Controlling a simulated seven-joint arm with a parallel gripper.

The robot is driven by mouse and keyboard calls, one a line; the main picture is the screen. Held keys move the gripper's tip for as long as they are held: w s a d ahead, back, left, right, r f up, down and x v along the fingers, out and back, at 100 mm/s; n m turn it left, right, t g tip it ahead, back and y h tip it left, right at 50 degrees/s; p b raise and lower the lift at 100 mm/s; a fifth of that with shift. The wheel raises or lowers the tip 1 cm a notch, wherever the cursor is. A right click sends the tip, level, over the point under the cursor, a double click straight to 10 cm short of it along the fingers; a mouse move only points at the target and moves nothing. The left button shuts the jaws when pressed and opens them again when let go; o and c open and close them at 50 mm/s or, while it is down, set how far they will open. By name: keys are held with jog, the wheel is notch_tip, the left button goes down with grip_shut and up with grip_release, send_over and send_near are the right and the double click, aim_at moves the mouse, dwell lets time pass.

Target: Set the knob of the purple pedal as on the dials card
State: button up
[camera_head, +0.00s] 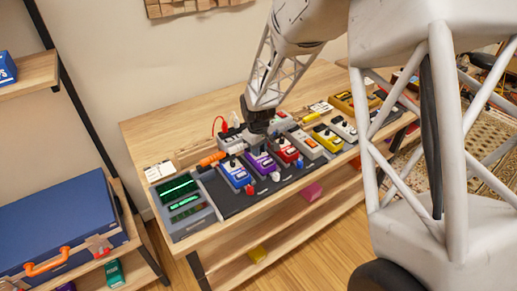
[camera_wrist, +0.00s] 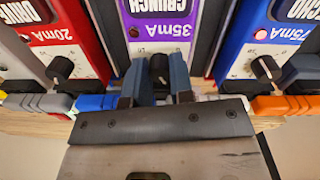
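The purple pedal (camera_head: 260,163), marked CRUNCH and 35mA, stands in the pedal row; it also shows in the wrist view (camera_wrist: 158,15). Its black knob (camera_wrist: 160,68) has a pale pointer mark, too small to read exactly. My gripper (camera_head: 257,140) is over the purple pedal from above. In the wrist view my gripper (camera_wrist: 160,75) has one blue-grey finger on each side of the knob, with no clear gap visible between fingers and knob. A white card (camera_head: 160,171) lies left of the row and another (camera_head: 320,107) behind it; their markings are unreadable.
A red pedal (camera_wrist: 62,35) and a blue pedal (camera_wrist: 258,40) stand close on either side, each with its own knob. A device with green displays (camera_head: 183,205) is at the row's left end.

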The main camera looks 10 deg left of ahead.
grip_shut()
jog(key=shift+n, duration=1.5)
jog(key=o, duration=0.9)
grip_release()
jog(key=shift+c, duration=0.2)
jog(key=shift+m, duration=0.3)
